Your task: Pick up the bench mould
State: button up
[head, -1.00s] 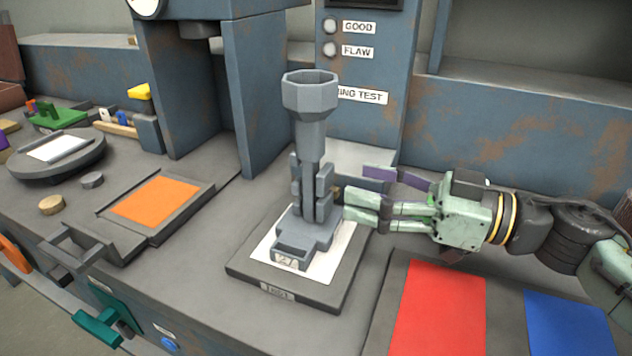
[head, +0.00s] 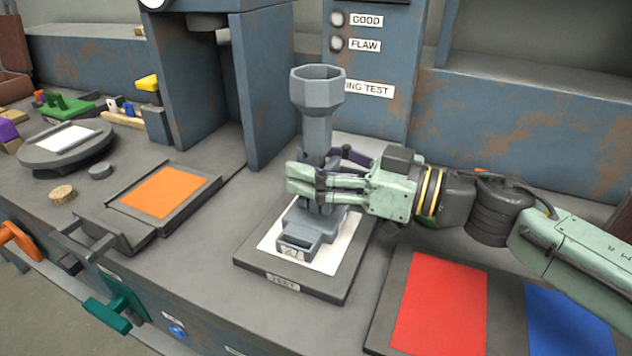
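The bench mould (head: 317,130) is taken to be the tall grey piece with an octagonal funnel top, a narrow neck and a stepped foot. It stands upright on the white sheet of the dark TEST plate (head: 300,280). My gripper (head: 322,172) comes in level from the right at the mould's middle. Its pale green fingers pass in front of the mould and a dark purple finger shows behind it. The mould's middle is largely covered by the fingers. Whether they press on it cannot be told.
A dark board with a red panel (head: 440,305) and a blue panel (head: 570,320) lies at right front. An orange-topped tray (head: 162,192) and a round turntable (head: 65,145) are at left. The blue press frame (head: 262,90) and test panel (head: 365,65) stand close behind.

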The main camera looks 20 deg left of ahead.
grip_shut()
dwell(0.6)
